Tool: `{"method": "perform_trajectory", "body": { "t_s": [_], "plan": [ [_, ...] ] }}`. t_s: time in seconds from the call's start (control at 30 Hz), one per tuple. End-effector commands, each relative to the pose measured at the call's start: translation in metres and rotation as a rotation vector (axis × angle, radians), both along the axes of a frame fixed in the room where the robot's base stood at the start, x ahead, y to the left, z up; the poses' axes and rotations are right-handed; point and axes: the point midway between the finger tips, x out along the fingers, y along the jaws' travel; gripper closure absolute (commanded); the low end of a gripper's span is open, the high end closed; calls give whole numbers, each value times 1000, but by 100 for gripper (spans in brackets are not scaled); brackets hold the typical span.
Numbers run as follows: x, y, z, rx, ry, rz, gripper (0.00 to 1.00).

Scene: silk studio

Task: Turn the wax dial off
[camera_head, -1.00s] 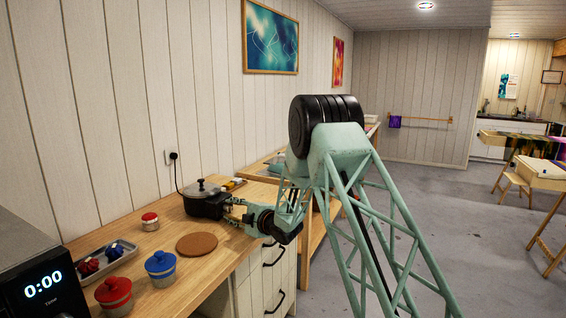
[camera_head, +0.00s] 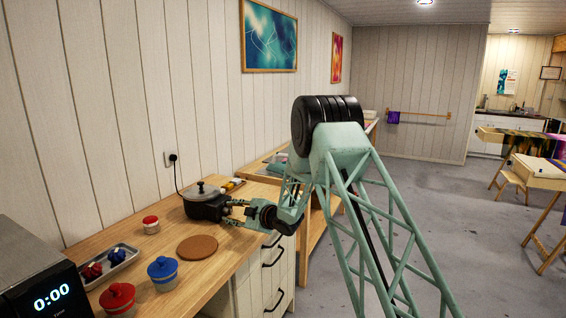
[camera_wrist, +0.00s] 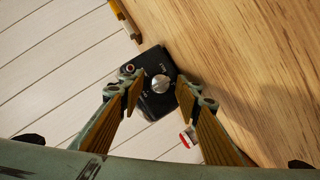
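The wax pot (camera_head: 204,210), black with a grey lid, stands on the wooden counter near the wall. In the wrist view its black front (camera_wrist: 157,106) carries a round silver dial (camera_wrist: 160,84) with small markings that I cannot read. My gripper (camera_head: 229,211) is in front of the pot, level with its dial side. In the wrist view my gripper (camera_wrist: 160,90) is open, with one finger on each side of the dial and a gap on both sides. I cannot tell how far the fingertips are from the pot's front.
A cork mat (camera_head: 198,247), a red-lidded white jar (camera_head: 151,225), a blue jar (camera_head: 163,272), a red jar (camera_head: 118,298) and a metal tray (camera_head: 108,264) share the counter. A cord runs from the pot to the wall socket (camera_head: 171,159). Yellow items (camera_head: 233,185) lie behind the pot.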

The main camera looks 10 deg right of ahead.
Motion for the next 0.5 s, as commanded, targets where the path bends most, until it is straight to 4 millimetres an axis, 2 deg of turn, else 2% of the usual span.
{"method": "perform_trajectory", "body": {
  "t_s": [0.5],
  "plan": [
    [1,0,3,60,98,0,69]
  ]
}}
